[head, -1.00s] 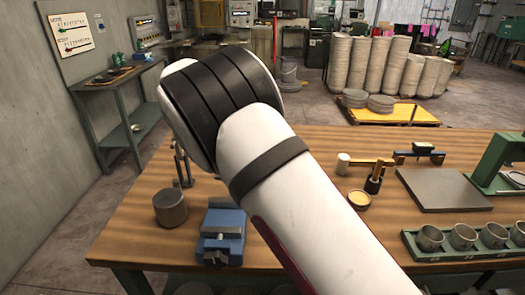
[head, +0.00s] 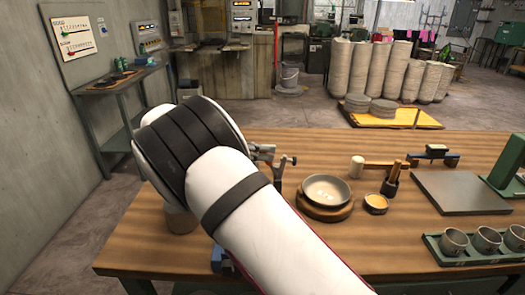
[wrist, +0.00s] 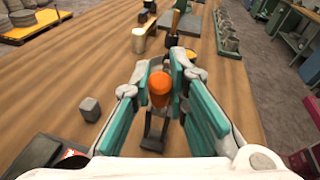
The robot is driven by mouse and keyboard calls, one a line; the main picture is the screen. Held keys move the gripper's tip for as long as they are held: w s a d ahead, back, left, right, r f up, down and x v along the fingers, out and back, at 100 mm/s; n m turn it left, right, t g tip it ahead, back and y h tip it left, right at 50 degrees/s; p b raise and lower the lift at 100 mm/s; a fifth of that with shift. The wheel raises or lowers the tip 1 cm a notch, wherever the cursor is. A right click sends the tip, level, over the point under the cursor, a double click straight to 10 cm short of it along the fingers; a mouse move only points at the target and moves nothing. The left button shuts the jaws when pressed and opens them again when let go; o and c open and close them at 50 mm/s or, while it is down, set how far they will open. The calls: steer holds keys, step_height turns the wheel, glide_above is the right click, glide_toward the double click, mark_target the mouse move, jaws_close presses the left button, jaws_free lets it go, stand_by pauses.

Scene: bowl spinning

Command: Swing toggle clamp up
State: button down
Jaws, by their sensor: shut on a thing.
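The toggle clamp shows in the wrist view as an orange handle (wrist: 160,90) with dark metal parts (wrist: 155,130) below it. My gripper (wrist: 164,72) has its teal-padded fingers on either side of the handle and is shut on it. The handle's end points toward the wrist camera. In the head view, a grey metal bracket (head: 281,170) just right of my arm seems to be part of the clamp. My arm hides most of the gripper there. I cannot tell the handle's tilt exactly.
A shallow bowl (head: 327,190) sits on a round wooden base, right of my arm. A small cup (head: 376,203), a mallet (head: 358,167) and a green tray of cups (head: 440,245) stand further right. A grey cylinder (head: 180,217) is at left, partly hidden.

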steer(key=shift+a, duration=0.1)
steer(key=c, duration=1.5)
jaws_free()
steer(key=shift+c, duration=0.2)
steer(key=v, duration=1.2)
